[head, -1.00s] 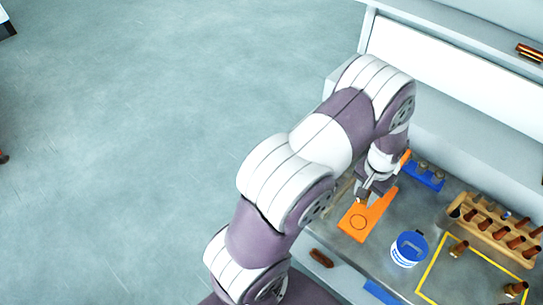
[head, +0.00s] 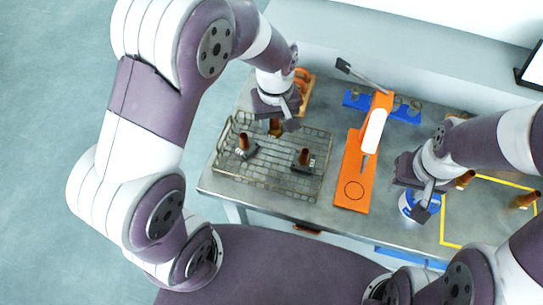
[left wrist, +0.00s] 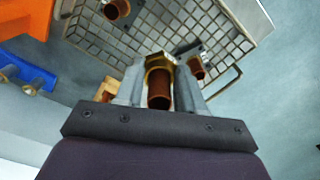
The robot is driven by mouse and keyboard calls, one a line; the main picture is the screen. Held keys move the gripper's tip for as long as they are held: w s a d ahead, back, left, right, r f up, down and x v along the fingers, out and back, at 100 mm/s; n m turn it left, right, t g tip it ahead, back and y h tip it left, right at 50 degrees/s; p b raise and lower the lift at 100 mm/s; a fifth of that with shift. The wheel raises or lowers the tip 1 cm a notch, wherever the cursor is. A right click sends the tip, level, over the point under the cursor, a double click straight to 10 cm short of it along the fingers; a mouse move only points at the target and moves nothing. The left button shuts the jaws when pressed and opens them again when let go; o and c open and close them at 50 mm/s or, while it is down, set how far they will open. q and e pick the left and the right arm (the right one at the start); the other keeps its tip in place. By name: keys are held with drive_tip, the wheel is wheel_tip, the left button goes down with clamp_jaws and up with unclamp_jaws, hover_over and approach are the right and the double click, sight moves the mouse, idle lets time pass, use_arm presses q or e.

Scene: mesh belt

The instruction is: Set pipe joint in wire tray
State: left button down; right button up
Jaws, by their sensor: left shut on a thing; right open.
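A brown pipe joint (head: 275,128) with a brass collar is gripped by my left gripper (head: 277,120) at the back of the wire tray (head: 228,178). In the left wrist view the held joint (left wrist: 159,88) sits between both fingers, with the tray mesh (left wrist: 95,40) beyond. I cannot tell whether it touches the mesh. Two other pipe joints stand in the tray, one at left (head: 244,143) and one at right (head: 304,158). My right gripper (head: 425,200) is open over a blue-and-white bucket (head: 405,205), partly covering it.
An orange board (head: 352,188) with an orange-and-white tool (head: 373,130) stands right of the tray. A blue rack (head: 405,113) is behind it. A yellow outlined area (head: 462,215) with brown fittings lies at right. A wooden piece (head: 304,85) is behind the tray.

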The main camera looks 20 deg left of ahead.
sight(274, 157)
use_arm(q)
drive_tip(key=shift+s+d+f+n, duration=0.2)
drive_tip(key=shift+s+f, duration=0.1)
drive_tip(key=shift+f, duration=0.25)
drive_tip(key=shift+s+d+f+n, duration=0.15)
drive_tip(key=shift+s+f, duration=0.15)
drive_tip(key=shift+f, duration=0.2)
drive_tip(key=f, duration=0.5)
drive_tip(key=f+p, duration=0.1)
drive_tip(key=f, duration=0.1)
drive_tip(key=shift+w+a+f, duration=0.3)
drive_tip(key=shift+w+f, duration=0.05)
drive_tip(key=shift+f, duration=0.4)
drive_tip(key=c, duration=0.7)
unclamp_jaws()
drive_tip(key=shift+r, duration=0.1)
